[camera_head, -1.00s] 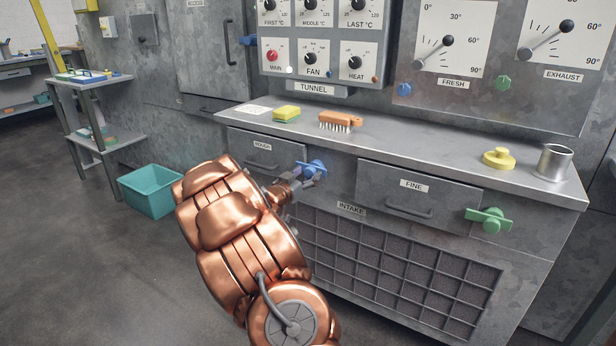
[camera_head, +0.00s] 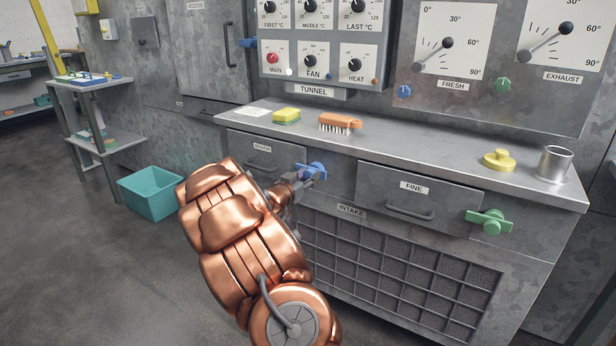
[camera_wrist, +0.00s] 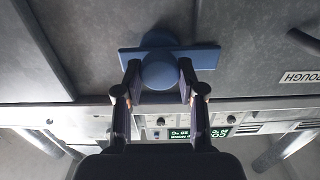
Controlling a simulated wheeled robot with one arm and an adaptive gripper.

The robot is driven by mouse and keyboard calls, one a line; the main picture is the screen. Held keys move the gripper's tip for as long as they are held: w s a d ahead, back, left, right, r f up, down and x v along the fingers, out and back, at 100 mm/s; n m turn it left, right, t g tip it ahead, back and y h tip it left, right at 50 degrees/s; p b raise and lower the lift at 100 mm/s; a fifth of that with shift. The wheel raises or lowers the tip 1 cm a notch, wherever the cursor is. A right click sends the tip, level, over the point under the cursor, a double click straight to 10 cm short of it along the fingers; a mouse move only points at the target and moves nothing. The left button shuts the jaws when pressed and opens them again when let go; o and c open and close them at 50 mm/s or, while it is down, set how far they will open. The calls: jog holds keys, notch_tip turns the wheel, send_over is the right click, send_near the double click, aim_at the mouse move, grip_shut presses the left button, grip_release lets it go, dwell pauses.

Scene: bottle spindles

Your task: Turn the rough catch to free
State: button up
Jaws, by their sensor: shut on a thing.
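The rough catch is a blue turn-knob with a flat bar behind a round boss. It shows in the head view (camera_head: 318,171), at the right end of the drawer labelled ROUGH (camera_head: 262,149). In the wrist view the catch (camera_wrist: 158,70) has its bar lying crosswise, near level in that picture. My gripper (camera_head: 303,180) is at the catch. In the wrist view its two fingers (camera_wrist: 160,80) sit on either side of the round boss and are shut on it. My copper arm hides part of the rough drawer's front.
The FINE drawer (camera_head: 418,200) with its green catch (camera_head: 489,222) is to the right. The intake grille (camera_head: 390,260) lies below. A teal bin (camera_head: 150,192) stands on the floor.

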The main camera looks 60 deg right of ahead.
jog(key=shift+d, duration=0.15)
jog(key=shift+c, duration=0.5)
jog(key=shift+f+m, duration=0.15)
jog(key=shift+m, duration=0.15)
jog(key=m+b, duration=0.1)
jog(key=m, duration=0.2)
jog(key=shift+a+f+b, duration=0.15)
jog(key=shift+a+b, duration=0.05)
jog(key=shift+b, duration=0.15)
jog(key=m+b, duration=0.2)
jog(key=m, duration=0.3)
jog(key=shift+s+b, duration=0.1)
jog(key=shift+b, duration=0.2)
jog(key=shift+m+b, duration=3)
jog(key=shift+m, duration=1.6)
jog(key=shift+s, duration=0.1)
